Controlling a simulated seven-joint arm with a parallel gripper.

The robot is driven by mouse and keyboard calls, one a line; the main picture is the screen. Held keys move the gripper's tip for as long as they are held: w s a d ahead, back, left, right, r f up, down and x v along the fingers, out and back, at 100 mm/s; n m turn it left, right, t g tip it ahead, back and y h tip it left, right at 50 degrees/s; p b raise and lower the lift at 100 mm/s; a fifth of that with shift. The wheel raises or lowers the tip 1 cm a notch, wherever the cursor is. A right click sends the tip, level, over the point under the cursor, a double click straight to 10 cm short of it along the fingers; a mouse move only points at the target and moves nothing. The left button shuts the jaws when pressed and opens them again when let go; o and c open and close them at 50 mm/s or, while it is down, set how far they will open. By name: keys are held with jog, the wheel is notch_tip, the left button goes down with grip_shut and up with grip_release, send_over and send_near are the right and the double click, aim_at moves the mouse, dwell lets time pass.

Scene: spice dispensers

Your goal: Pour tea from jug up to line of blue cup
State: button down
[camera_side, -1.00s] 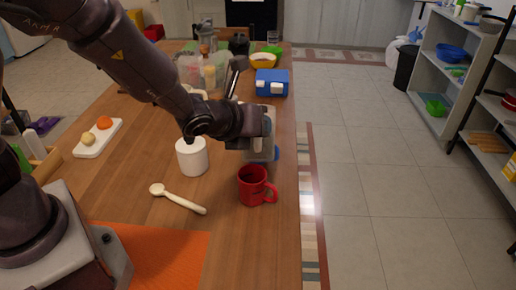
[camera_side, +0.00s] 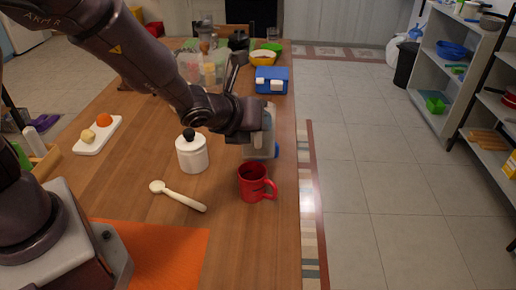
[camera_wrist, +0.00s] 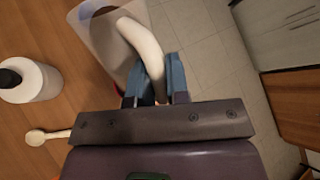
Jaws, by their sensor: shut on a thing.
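My gripper (camera_wrist: 153,92) is shut on the white handle (camera_wrist: 145,45) of a translucent jug (camera_wrist: 98,22). In the side view the jug (camera_side: 263,146) hangs beyond the red mug (camera_side: 254,184), looking close to upright. No tea can be made out in it. The red mug stands on the table near its right edge, its handle to the right. A small blue patch (camera_side: 277,150) shows beside the jug; I cannot tell whether it is the blue cup or part of a gripper finger. No cup is clearly blue.
A white jar (camera_side: 191,155) with a black knob stands left of the mug. A cream spoon (camera_side: 180,197) lies in front. A blue box (camera_side: 271,81) and a yellow bowl (camera_side: 263,58) are farther back. The table's right edge is close to the mug.

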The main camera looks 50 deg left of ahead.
jog(key=shift+w+a+r+n+g+h+p, duration=0.15)
jog(key=shift+w+a+n+g+h+p, duration=0.2)
jog(key=shift+p, duration=0.35)
dwell(1.7)
jog(key=shift+s+d, duration=0.1)
jog(key=shift+s+d+f+m+t+y, duration=0.35)
jog(key=shift+s+d+m+t+y, duration=0.25)
jog(key=shift+t+y, duration=0.25)
jog(key=shift+b, duration=0.3)
